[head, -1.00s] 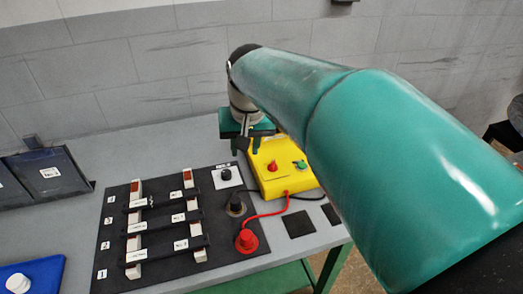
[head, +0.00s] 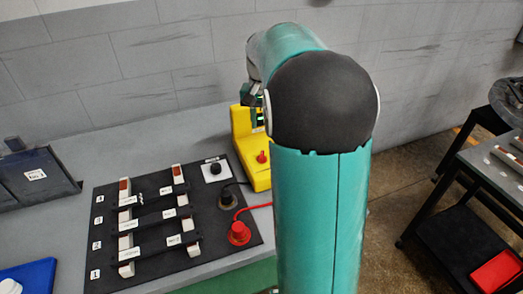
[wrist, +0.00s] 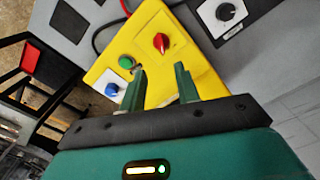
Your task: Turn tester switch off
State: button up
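The yellow tester (head: 243,150) stands at the back right of the bench, partly hidden by my arm in the head view. Its red knob (head: 262,157) shows there. In the wrist view the yellow tester (wrist: 180,92) has a red switch knob (wrist: 161,42), a green button (wrist: 126,62) and a blue knob (wrist: 112,90). My gripper (wrist: 161,72) is open, with its two green fingers apart and nothing between them. The fingers overlap the tester's face in the view, and the red knob shows beyond them. I cannot tell whether they touch the tester.
A black board (head: 105,262) with several white-and-black fuse holders lies left of the tester. A white plate with a black knob (head: 215,168), a black plug (head: 228,197) and a red plug (head: 239,233) with cables are close by. A side table with a red tray (head: 497,272) stands at right.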

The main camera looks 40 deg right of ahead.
aim_at(262, 154)
notch_tip(262, 154, down, 12)
jog(key=shift+r, duration=0.2)
grip_shut()
